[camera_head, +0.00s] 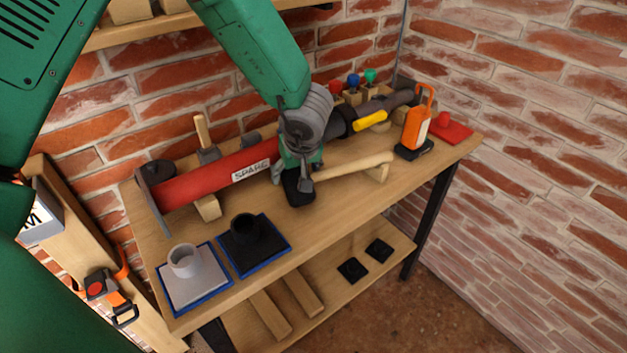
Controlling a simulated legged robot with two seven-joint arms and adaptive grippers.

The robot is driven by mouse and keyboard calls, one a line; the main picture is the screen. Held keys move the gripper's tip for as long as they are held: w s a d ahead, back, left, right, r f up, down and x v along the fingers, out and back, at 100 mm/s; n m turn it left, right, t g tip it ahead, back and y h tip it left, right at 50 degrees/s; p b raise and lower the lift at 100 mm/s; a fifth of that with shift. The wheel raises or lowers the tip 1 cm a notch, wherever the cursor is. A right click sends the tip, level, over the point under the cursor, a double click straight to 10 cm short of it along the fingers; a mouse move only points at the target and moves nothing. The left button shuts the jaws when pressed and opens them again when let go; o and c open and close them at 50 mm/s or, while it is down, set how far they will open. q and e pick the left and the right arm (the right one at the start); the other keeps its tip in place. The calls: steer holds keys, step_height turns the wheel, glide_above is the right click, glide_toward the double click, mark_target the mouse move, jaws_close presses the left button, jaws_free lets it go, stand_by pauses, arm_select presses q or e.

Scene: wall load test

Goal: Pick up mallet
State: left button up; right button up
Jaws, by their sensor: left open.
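A pale wooden handle (350,167), seemingly the mallet's, lies along the workbench (330,218) near its middle, its right end by a small wooden block. Its left end runs to my left gripper (298,180). A black block shape there may be the mallet head or part of my gripper; I cannot tell. My left gripper is open, low over the bench at the handle's left end. Whether it touches the mallet is hidden. My right gripper is not in view.
A red cylinder (215,183) marked "SPARE" lies behind, left of my gripper. A grey cup (185,260) and a black cup (245,229) stand on blue-edged mats at the front left. An orange device (416,125) stands right. The front middle of the bench is clear.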

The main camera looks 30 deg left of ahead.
arm_select(q)
steer(key=shift+d, duration=0.6)
steer(key=shift+a, duration=0.3)
steer(key=c, duration=0.5)
steer(key=shift+s+a+f, duration=0.1)
steer(key=shift+a+f, duration=0.15)
steer(key=shift+a, duration=0.7)
steer(key=c, duration=1.1)
steer(key=shift+a, duration=0.2)
steer(key=shift+d, duration=0.3)
steer(key=shift+d+r, duration=0.25)
steer(key=shift+r, duration=0.05)
steer(key=r+p, duration=0.1)
steer(key=r, duration=0.5)
steer(key=a+r+p, duration=0.1)
steer(key=r, duration=0.2)
steer(key=shift+p, duration=0.35)
steer(key=shift+d+r, duration=0.3)
steer(key=shift+d, duration=0.45)
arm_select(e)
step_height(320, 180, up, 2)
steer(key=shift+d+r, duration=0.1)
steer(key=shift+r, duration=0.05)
